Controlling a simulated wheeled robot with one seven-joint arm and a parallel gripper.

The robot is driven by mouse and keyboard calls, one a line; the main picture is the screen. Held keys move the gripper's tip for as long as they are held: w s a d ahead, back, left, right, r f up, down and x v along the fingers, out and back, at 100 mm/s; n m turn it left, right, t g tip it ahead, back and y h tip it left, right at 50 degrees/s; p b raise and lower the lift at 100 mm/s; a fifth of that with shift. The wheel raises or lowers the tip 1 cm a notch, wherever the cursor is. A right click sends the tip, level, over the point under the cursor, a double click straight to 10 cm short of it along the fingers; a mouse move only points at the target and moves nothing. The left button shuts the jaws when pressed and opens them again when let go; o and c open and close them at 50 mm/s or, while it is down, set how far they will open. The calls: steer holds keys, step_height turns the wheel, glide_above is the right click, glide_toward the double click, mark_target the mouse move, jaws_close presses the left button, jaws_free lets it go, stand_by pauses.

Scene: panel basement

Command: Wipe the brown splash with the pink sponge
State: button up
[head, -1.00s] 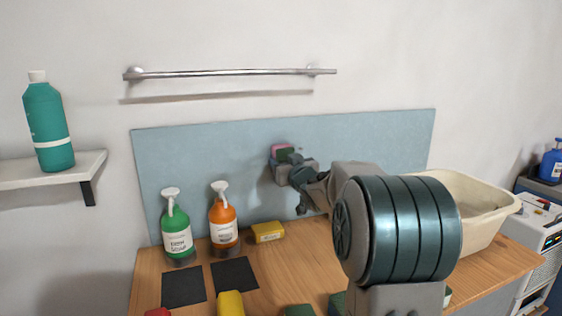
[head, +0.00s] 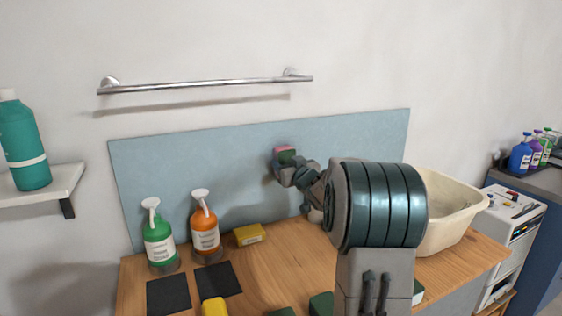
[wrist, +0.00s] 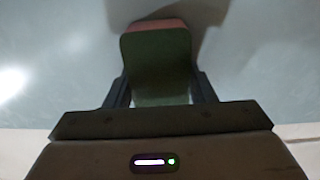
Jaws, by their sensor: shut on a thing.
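My gripper (head: 285,166) is shut on the pink sponge (head: 284,149), which has a pink layer and a dark green layer. In the wrist view the sponge (wrist: 158,66) sits between the two fingers of my gripper (wrist: 160,88), its pink edge facing the blue-grey panel. In the head view the sponge is in front of the blue-grey splash panel (head: 180,160), at or very near its surface; I cannot tell whether it touches. No brown splash shows in either view; the sponge, gripper and arm hide part of the panel.
A cream basin (head: 450,215) stands at right. A metal rail (head: 205,85) crosses the wall above the panel.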

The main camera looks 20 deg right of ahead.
steer(key=shift+a, duration=0.1)
steer(key=shift+s, duration=0.2)
steer(key=shift+s+b, duration=0.3)
steer(key=shift+s, duration=2.5)
steer(key=shift+s, duration=0.1)
steer(key=s, duration=0.2)
steer(key=shift+s, duration=0.4)
